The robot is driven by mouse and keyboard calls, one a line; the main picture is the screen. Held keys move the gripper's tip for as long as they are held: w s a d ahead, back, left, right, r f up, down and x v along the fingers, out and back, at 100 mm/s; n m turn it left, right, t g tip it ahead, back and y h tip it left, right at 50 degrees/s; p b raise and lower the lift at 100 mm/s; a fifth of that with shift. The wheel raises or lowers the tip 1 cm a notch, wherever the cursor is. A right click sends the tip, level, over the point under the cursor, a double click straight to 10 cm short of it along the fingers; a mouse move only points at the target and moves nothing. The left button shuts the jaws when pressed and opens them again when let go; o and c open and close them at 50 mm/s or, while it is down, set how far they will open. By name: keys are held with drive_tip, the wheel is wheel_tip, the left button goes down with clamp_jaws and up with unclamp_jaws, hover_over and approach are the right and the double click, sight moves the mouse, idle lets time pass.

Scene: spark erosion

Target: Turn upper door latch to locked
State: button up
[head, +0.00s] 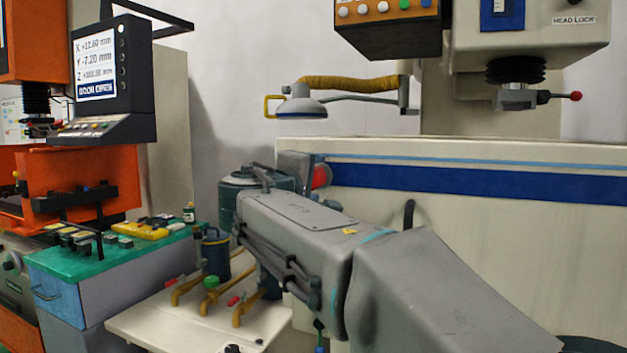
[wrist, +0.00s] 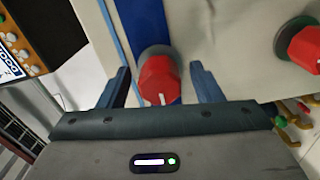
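The upper door latch (wrist: 157,82) is a red knob on a grey round base, on the blue stripe of the pale machine door. A small white mark shows on its near face, toward the bottom of the wrist view. My gripper (wrist: 160,76) is open, with one finger on each side of the knob and visible gaps on both sides. In the head view the red knob (head: 321,176) shows just beyond the end of my arm, which hides much of the area. Whether the fingers reach fully around the knob is hard to tell.
A second red knob (wrist: 305,48) on a green-edged base sits to the right in the wrist view. Taps with yellow pipes (head: 210,299) stand on a white table below my arm. A dark green canister (head: 229,193) stands behind it.

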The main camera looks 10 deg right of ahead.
drive_tip(key=v, duration=1.4)
drive_tip(key=shift+b, duration=0.45)
drive_tip(key=shift+w, duration=0.1)
